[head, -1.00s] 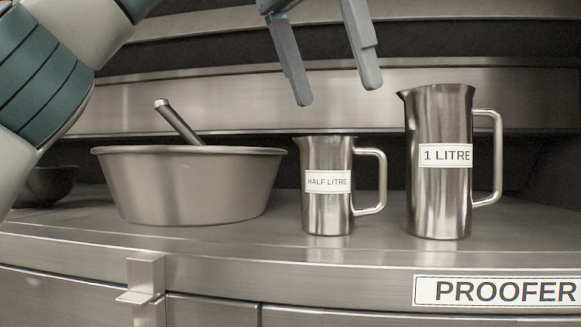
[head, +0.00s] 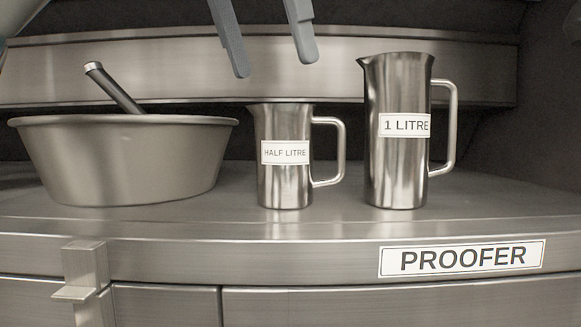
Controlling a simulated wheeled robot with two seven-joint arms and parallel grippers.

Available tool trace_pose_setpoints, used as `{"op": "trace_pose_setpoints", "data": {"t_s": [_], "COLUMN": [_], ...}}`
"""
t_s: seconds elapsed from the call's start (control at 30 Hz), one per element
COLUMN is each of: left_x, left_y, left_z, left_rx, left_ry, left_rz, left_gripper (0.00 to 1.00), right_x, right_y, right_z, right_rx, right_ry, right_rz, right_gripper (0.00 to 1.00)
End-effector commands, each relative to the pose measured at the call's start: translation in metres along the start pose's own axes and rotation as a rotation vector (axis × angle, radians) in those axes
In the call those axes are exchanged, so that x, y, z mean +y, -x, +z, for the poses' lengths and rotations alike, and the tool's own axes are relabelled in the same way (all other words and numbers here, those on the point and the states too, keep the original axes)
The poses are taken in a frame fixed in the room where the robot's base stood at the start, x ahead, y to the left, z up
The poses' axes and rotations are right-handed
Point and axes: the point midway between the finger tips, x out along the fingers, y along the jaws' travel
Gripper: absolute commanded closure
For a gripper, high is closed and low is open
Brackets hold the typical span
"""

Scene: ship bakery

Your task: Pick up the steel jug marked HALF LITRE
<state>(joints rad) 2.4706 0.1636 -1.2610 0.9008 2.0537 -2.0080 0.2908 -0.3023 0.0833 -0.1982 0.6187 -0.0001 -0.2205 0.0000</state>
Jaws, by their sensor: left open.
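The steel jug marked HALF LITRE (head: 285,184) stands upright on the steel counter, its handle to the right. My left gripper (head: 276,68) is open and empty above it, with its two fingers pointing down and a gap between the fingertips and the jug's rim. Only the fingers show at the top of the head view; the rest of the gripper is cut off. My right gripper cannot be made out in this view.
A taller steel jug marked 1 LITRE (head: 393,170) stands close on the right. A wide steel bowl (head: 120,165) with a dark-handled tool (head: 113,88) stands on the left. The counter (head: 330,222) is bare in front, above a PROOFER label (head: 462,258).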

Motion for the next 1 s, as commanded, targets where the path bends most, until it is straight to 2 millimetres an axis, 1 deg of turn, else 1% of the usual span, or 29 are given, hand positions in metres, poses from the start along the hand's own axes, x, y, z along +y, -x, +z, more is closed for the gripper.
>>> {"op": "trace_pose_setpoints", "data": {"t_s": [0.03,0.17,0.33,0.47,0.83,1.0], "left_x": [-0.001,-0.001,-0.001,0.000,0.000,-0.001], "left_y": [-0.007,-0.024,-0.039,-0.043,-0.044,-0.053], "left_z": [0.000,0.001,0.000,0.000,0.000,0.000], "left_rx": [-0.001,-0.002,-0.001,0.000,0.000,-0.001], "left_ry": [-0.001,0.000,-0.001,0.000,0.000,-0.001], "left_rz": [-0.002,-0.002,-0.002,0.000,-0.001,-0.003], "left_gripper": [0.18,0.18,0.18,0.18,0.18,0.18], "right_x": [-0.004,-0.012,-0.011,-0.008,0.000,0.001], "right_y": [0.000,0.000,0.002,0.002,0.003,0.008], "right_z": [-0.003,-0.007,-0.007,-0.006,-0.004,-0.004], "right_rx": [0.003,0.008,0.008,0.008,0.006,0.005], "right_ry": [-0.001,-0.003,-0.001,0.000,0.002,0.001], "right_rz": [-0.004,-0.012,-0.011,-0.008,0.000,0.001], "right_gripper": [0.69,0.69,0.69,0.69,0.69,0.69]}}
